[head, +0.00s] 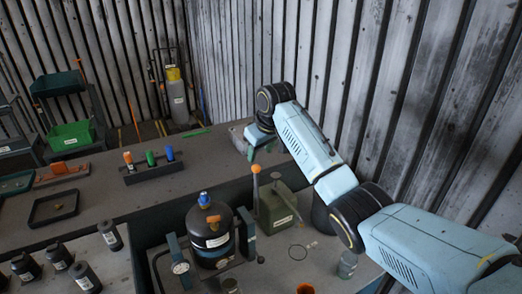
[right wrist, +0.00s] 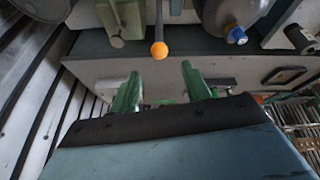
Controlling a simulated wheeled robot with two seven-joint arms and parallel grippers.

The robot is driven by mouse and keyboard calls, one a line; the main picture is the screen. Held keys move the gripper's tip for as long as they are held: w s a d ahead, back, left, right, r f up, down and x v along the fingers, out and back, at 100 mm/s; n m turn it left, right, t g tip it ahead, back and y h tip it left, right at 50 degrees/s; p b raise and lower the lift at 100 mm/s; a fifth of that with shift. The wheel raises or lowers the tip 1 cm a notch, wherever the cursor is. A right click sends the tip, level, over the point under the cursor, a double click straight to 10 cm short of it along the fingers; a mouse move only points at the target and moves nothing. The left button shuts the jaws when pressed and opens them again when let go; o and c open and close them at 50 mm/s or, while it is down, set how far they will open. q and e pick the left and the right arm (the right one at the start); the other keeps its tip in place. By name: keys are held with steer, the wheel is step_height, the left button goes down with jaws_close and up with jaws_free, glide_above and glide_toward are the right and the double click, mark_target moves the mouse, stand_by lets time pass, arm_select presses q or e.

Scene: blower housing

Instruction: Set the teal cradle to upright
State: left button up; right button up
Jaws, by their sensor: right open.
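The teal cradle (head: 246,235) stands on the lower bench, with teal side plates on either side of a dark round vessel (head: 212,232). The vessel's blue cap (head: 204,198) points up; the cap also shows at the upper right in the right wrist view (right wrist: 236,35). Beside the cradle, a lever with an orange ball (head: 256,169) rises by an olive-green box (head: 280,208). In the right wrist view, my right gripper (right wrist: 160,85) is open and empty. The orange ball (right wrist: 159,50) appears just beyond the gap between its green fingers, apart from them. My left gripper is out of view.
A rack with orange, green and blue pegs (head: 152,166) stands on the raised bench. Several black bottles (head: 60,252) stand at the lower left. A glass jar (head: 347,264) stands under my right arm. A corrugated wall rises close behind.

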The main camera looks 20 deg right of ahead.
steer(key=shift+c, duration=0.8)
steer(key=d+f+t, duration=0.1)
steer(key=d, duration=0.1)
steer(key=d+f+h+b, duration=0.1)
steer(key=d+f, duration=0.1)
steer(key=d, duration=0.1)
steer(key=d+f+t+h+b, duration=0.1)
steer(key=d, duration=0.2)
steer(key=shift+s+f+t, duration=0.15)
steer(key=shift+f+t, duration=0.15)
steer(key=shift+f, duration=0.1)
steer(key=c, duration=0.7)
steer(key=s+d+n+t+h+b, duration=0.1)
steer(key=d, duration=0.1)
steer(key=d+f+n+t+b, duration=0.1)
steer(key=d, duration=0.2)
steer(key=s+d+f+n+t+h+b, duration=0.1)
steer(key=d, duration=0.1)
steer(key=shift+s+d+t+h+b, duration=0.3)
steer(key=shift+t, duration=0.1)
jaws_close()
steer(key=n+t+y+b, duration=0.5)
steer(key=n+y, duration=0.4)
steer(key=n, duration=0.6)
glide_toward(259, 171)
steer(key=p+x, duration=0.1)
steer(key=x, duration=0.4)
steer(key=shift+w+p, duration=0.15)
steer(key=shift+p, duration=0.2)
steer(key=shift+x, duration=0.8)
